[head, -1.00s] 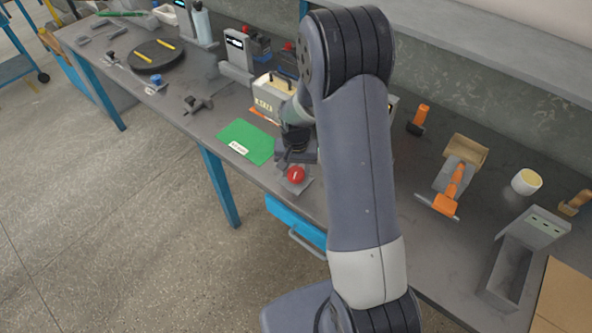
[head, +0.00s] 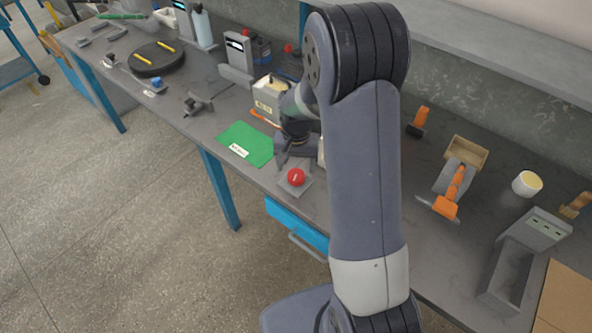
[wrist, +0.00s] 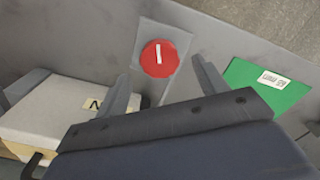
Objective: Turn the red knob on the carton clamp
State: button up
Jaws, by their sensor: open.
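The red knob (head: 296,177) is a round disc with a white line on a grey square plate (head: 306,187) near the bench's front edge. In the wrist view the knob (wrist: 158,58) lies ahead of my fingers, its white line running nearly up and down the picture. My gripper (head: 281,160) is just behind and to the left of the knob in the head view. In the wrist view my gripper (wrist: 161,76) is open and empty, with one finger on each side of the plate and the knob beyond the tips. I cannot tell the height gap.
A green sheet with a label (head: 246,144) lies left of the knob. A pale box (head: 272,92) stands behind my gripper; a similar box (wrist: 65,112) is at left in the wrist view. My arm hides the middle of the bench. An orange-handled tool (head: 447,205) lies right.

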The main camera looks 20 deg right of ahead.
aim_at(296, 174)
notch_tip(296, 174, up, 8)
jog(key=shift+f, duration=0.25)
dwell(0.6)
notch_tip(296, 174, down, 10)
jog(key=shift+f, duration=0.1)
jog(key=shift+f+p, duration=0.3)
jog(key=shift+p, duration=0.2)
jog(key=shift+r+n+p, duration=0.1)
jog(key=shift+n+p, duration=0.2)
jog(key=shift+n, duration=0.3)
jog(key=shift+r, duration=0.3)
